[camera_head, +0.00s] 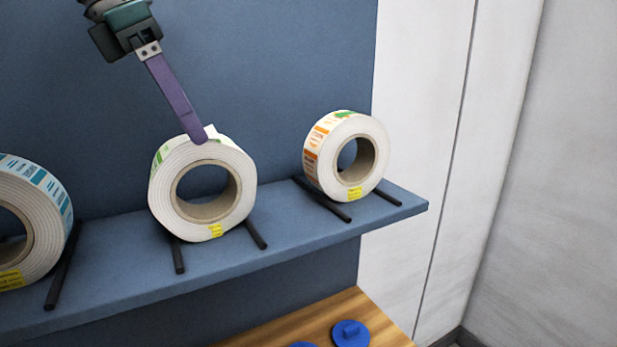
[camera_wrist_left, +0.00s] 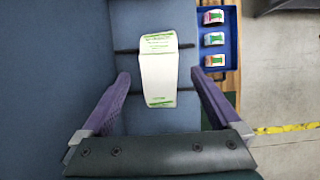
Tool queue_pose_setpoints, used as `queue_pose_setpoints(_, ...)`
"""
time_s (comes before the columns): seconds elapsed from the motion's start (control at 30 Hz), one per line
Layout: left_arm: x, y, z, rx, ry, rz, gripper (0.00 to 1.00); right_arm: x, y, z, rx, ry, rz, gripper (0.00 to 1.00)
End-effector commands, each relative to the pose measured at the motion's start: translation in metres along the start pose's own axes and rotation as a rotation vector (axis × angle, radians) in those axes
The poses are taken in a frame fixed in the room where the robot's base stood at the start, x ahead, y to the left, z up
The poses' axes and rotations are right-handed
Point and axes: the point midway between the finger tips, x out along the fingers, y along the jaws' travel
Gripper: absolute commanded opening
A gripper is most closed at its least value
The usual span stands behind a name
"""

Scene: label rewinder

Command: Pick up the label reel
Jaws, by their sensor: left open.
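A white label reel with green print (camera_head: 168,213) stands on edge on the blue shelf, held between two black rods, with a brown core and a yellow tag. My left gripper (camera_head: 202,135) reaches down to it from above; one purple finger shows, its tip in front of the reel's top rim. The other finger is hidden in the head view. In the left wrist view, the open fingers (camera_wrist_left: 161,76) are apart, one on each side of the reel (camera_wrist_left: 160,82), with visible gaps. My right gripper is not in view.
An orange-print reel (camera_head: 375,150) stands to the right and a blue-print reel (camera_head: 52,225) to the left, on the same shelf (camera_head: 300,235). A wooden surface (camera_head: 290,325) with blue discs (camera_head: 350,333) lies below. The wrist view shows a blue tray (camera_wrist_left: 232,60) holding small items.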

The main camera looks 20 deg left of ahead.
Motion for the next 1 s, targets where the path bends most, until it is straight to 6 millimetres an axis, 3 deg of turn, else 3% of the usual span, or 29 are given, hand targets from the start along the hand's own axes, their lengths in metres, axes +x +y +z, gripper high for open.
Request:
queue_pose_setpoints(0.37,0.042,0.000,-0.001,-0.002,0.001,-0.006,0.97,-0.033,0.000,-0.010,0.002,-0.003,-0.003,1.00)
queue_pose_setpoints(0.5,0.062,0.000,-0.001,0.000,-0.003,-0.003,0.97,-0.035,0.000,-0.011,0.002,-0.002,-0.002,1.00)
queue_pose_setpoints(0.77,0.067,0.001,-0.002,0.001,-0.003,-0.001,0.97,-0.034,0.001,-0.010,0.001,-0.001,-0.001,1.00)
queue_pose_setpoints(1.0,0.067,0.001,-0.002,0.001,-0.004,-0.001,0.72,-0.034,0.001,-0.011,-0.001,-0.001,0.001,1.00)
